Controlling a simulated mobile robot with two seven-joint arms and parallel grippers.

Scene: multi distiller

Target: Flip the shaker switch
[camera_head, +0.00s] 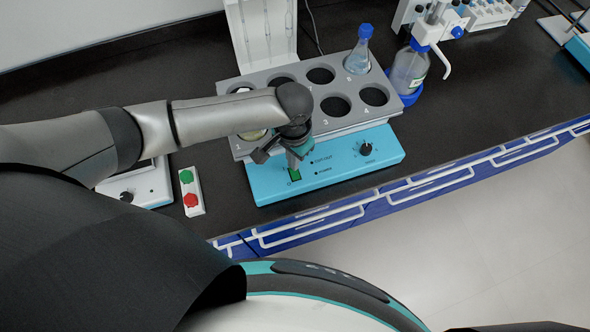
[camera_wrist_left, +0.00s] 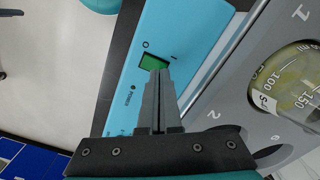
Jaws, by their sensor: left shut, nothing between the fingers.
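The shaker (camera_head: 335,166) is a device with a light blue front panel and a grey top with several round numbered holes. Its switch (camera_head: 294,174) is a green rocker at the left of the panel. In the left wrist view the green switch (camera_wrist_left: 153,62) lies between the O and I marks. My left gripper (camera_head: 294,160) is shut and empty, with its fingertips at the switch. In the wrist view the fingertips (camera_wrist_left: 157,75) overlap the switch's lower edge and hide part of it. I cannot tell whether they touch. My right gripper is not in view.
A flask (camera_head: 358,55) stands in the shaker's back right hole, and a flask with yellowish liquid (camera_wrist_left: 285,85) sits near hole 1. A box with green and red buttons (camera_head: 191,191) lies left of the shaker. A dispenser bottle (camera_head: 409,70) stands at the right.

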